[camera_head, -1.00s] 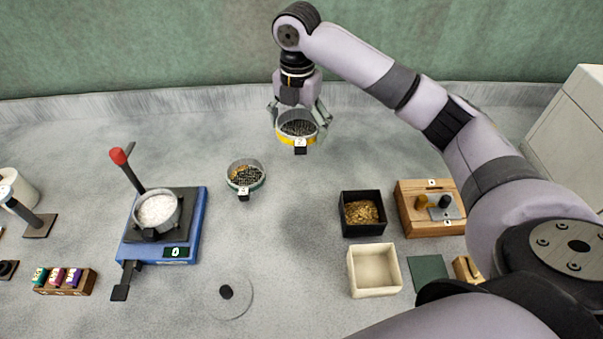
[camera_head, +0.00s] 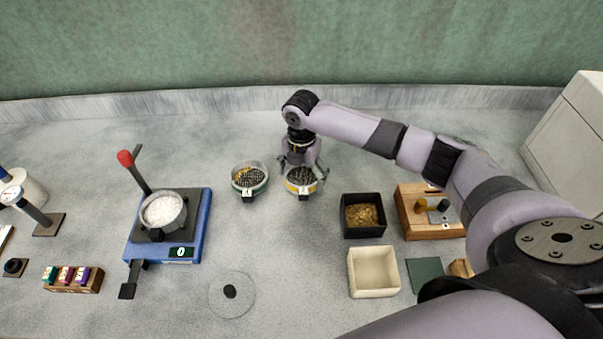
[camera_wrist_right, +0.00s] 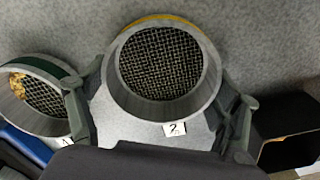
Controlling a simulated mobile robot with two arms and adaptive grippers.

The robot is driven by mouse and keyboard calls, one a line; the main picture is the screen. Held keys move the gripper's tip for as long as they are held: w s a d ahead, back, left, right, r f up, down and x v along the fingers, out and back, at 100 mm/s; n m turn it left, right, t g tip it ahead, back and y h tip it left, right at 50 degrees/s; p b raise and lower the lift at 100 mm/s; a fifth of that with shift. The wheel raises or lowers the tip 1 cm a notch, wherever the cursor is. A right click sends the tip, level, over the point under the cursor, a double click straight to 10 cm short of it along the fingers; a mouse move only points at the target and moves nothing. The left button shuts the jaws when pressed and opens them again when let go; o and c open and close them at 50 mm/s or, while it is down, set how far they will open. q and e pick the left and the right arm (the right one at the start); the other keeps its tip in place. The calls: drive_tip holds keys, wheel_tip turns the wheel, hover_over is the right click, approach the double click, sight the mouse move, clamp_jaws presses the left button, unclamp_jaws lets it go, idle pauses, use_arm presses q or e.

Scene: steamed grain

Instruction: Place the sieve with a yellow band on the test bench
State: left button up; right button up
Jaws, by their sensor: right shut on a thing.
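The sieve with a yellow band (camera_head: 300,183) is at the back middle of the test bench (camera_head: 300,250), to the right of the other sieve. Its dark mesh and a tag marked 2 show in the right wrist view (camera_wrist_right: 162,64). My right gripper (camera_head: 301,172) is shut on this sieve, with a finger at each side of its rim in the wrist view. The sieve is at or very near the bench surface; I cannot tell if it touches. My left gripper is not in view.
A green-banded sieve (camera_head: 249,180) with some grain stands close on the left. A blue device (camera_head: 195,225) with a white-filled bowl is further left. A black box of grain (camera_head: 362,215) and an empty cream box (camera_head: 374,271) stand at the right.

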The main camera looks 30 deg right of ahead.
sight(301, 180)
drive_tip(key=o, duration=1.2)
drive_tip(key=shift+f, duration=0.1)
drive_tip(key=shift+c, duration=0.2)
wheel_tip(301, 180, up, 12)
drive_tip(key=b, duration=0.1)
drive_tip(key=shift+r+b, duration=0.2)
drive_tip(key=shift+b, duration=0.1)
drive_tip(key=shift+f, duration=0.1)
